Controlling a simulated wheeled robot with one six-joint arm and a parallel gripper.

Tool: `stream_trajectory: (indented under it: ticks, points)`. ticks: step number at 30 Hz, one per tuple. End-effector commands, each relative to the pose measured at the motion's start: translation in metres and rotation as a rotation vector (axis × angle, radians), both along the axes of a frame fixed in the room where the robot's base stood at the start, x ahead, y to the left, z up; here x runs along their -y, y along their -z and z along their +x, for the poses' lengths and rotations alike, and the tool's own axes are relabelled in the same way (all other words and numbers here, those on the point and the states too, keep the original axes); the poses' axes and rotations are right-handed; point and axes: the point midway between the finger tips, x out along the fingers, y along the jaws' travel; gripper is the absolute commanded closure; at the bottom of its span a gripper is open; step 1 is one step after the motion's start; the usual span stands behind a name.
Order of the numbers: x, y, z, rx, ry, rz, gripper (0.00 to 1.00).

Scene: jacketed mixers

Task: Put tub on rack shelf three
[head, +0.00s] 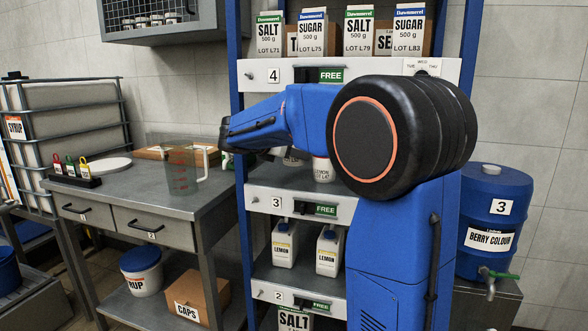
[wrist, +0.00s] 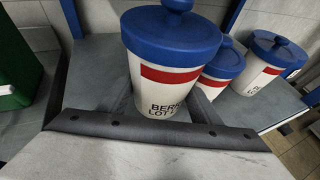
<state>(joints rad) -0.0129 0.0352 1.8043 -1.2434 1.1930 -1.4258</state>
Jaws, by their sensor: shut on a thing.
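In the wrist view my gripper (wrist: 160,102) is shut on a white tub (wrist: 165,88) with a blue knobbed lid, a red band and black lettering starting "BER". The tub looks upright, with a grey finger on each side. Its base is hidden, so I cannot tell whether it touches the surface below. In the head view my arm reaches into the blue rack above shelf three (head: 301,207), which has a "3" plate and a green "FREE" sign. My arm hides the gripper there. A white container (head: 322,170) marked "LOT" shows partly on that shelf.
Two similar blue-lidded tubs, one nearer (wrist: 222,72) and one farther right (wrist: 262,72), stand behind the held tub. Lemon bottles (head: 284,243) stand on shelf two. A bench with a clear jug (head: 183,172) is left of the rack; a blue drum (head: 494,210) is right.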

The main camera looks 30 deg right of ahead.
Motion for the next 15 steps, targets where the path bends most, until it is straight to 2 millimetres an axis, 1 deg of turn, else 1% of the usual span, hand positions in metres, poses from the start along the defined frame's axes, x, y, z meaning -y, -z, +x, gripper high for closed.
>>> stream_trajectory:
  ticks: [2,8,15]
  points:
    - [0.0,0.006,0.0,0.0,0.0,-0.001,0.8]
    - [0.0,0.015,0.0,0.001,0.0,-0.002,0.8]
    - [0.001,0.045,0.0,-0.001,0.001,-0.001,0.8]
